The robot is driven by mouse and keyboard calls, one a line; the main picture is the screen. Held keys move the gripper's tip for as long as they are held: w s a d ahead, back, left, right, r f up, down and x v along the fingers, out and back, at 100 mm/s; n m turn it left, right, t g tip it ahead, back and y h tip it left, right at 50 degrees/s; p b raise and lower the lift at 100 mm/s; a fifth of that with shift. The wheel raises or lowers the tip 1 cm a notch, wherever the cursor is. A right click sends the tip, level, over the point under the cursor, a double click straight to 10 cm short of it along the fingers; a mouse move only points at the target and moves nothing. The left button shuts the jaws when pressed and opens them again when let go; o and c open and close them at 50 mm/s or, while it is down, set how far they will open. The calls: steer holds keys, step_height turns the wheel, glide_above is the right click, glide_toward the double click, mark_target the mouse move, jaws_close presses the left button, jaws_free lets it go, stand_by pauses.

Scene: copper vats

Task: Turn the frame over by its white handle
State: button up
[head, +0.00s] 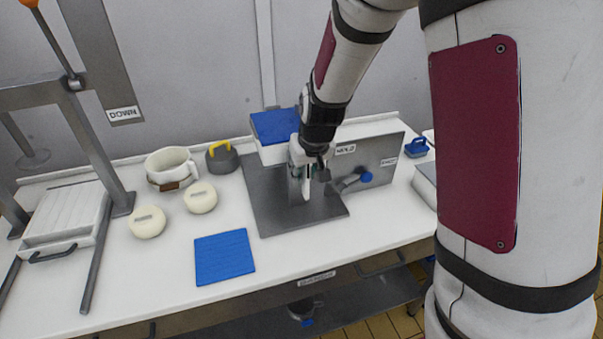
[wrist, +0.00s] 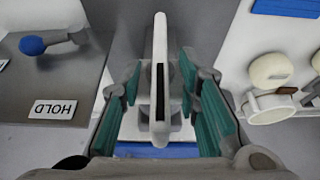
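My gripper (head: 308,188) is at the handle, in front of the frame. In the wrist view its teal-padded fingers (wrist: 160,62) are open, one on each side of the handle, with visible gaps. My gripper partly hides the handle in the head view.
A grey panel labelled HOLD (head: 385,160) with a blue-knobbed lever (head: 366,177) stands close right of my gripper. Left are a blue mat (head: 224,257), two cream cheeses (head: 200,197), a white pot (head: 170,165) and a grey weight with yellow handle (head: 221,160).

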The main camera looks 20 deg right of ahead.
steer(key=shift+x, duration=0.75)
steer(key=shift+c, duration=0.6)
jaws_close()
steer(key=shift+w+b, duration=0.15)
steer(key=shift+b, duration=0.5)
